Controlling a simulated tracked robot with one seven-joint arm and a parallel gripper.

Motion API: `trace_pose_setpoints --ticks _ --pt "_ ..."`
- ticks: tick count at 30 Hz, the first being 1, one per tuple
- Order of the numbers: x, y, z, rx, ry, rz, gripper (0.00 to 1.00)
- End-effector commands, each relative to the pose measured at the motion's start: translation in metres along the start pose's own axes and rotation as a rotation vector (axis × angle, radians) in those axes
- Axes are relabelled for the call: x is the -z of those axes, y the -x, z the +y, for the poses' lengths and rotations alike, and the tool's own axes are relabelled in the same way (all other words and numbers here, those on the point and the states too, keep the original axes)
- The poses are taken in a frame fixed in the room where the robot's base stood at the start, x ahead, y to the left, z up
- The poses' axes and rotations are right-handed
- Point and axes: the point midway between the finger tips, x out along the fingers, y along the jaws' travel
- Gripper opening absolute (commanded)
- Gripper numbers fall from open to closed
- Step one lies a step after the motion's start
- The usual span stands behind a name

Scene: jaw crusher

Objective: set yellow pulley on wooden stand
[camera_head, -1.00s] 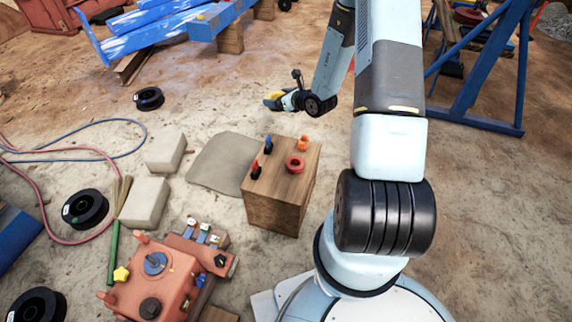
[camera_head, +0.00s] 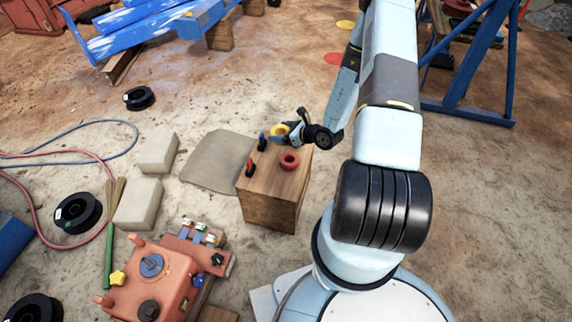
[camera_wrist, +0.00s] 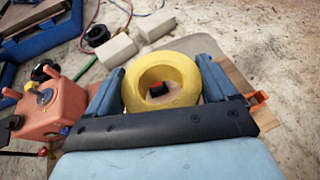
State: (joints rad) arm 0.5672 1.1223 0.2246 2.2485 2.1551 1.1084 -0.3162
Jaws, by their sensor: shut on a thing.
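The yellow pulley (camera_head: 279,130) is a thick ring held between the blue fingers of my gripper (camera_head: 284,137). In the wrist view the pulley (camera_wrist: 162,82) sits between the two fingers, one on each side, and my gripper (camera_wrist: 160,88) is shut on it. The wooden stand (camera_head: 270,208) is a block on the ground, left of my arm. In the head view the pulley appears over the far edge of the stand's top; I cannot tell whether it touches. Through the pulley's hole the wrist view shows a small dark and red thing.
On the stand are a red ring (camera_head: 289,161), a red-and-black piece (camera_head: 250,167) and a blue piece (camera_head: 262,141). An orange machine (camera_head: 150,275) stands to the front left. Pale blocks (camera_head: 138,203) and black spools (camera_head: 77,213) lie further left.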

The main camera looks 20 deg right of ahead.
Motion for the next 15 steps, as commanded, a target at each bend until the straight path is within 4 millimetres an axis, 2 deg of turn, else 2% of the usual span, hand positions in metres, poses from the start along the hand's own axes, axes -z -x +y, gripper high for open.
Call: trace_pose_setpoints --ticks 1,9,15 --pt "0.017 0.004 0.006 -0.016 0.000 0.000 0.24" --pt "0.096 0.025 0.053 -0.124 0.044 0.000 0.24" --pt "0.142 0.041 0.097 -0.198 0.076 -0.001 0.24"
